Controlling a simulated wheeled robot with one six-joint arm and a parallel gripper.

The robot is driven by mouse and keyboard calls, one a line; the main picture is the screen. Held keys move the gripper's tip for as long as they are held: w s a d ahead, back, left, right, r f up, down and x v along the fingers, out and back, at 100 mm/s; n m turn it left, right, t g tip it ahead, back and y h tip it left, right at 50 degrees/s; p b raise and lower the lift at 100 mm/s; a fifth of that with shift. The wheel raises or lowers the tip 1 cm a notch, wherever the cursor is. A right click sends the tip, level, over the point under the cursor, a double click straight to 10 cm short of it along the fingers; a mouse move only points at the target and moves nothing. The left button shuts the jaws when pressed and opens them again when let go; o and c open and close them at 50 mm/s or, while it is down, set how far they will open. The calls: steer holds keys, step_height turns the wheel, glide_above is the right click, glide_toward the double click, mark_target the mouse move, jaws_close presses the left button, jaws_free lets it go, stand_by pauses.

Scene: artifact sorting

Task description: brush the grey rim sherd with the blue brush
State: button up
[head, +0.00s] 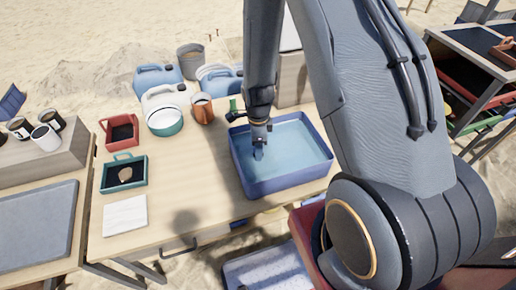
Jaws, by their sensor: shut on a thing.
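My gripper (259,146) points down over the blue basin (262,187) of water. It is shut on a small blue-grey thing (258,154), held low over or at the water. I cannot tell whether this is the blue brush or the grey rim sherd. A pale brown piece (125,173) lies in the green-rimmed tray (107,184) at the left of the table. I make out no other sherd or brush for certain.
A red tray (106,136), a white cloth (125,216), a white-and-green bowl (165,121) and an orange mug (202,108) stand on the table (205,180). A small green thing (233,105) is at the basin's back left corner. The table left of the basin is clear.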

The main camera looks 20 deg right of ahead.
steer(key=shift+s, duration=1)
steer(key=shift+w+f, duration=0.1)
steer(key=shift+w, duration=1.2)
steer(key=shift+s, duration=0.15)
steer(key=shift+s+p, duration=0.4)
steer(key=shift+s, duration=0.75)
step_height(320, 180, up, 9)
steer(key=p, duration=0.6)
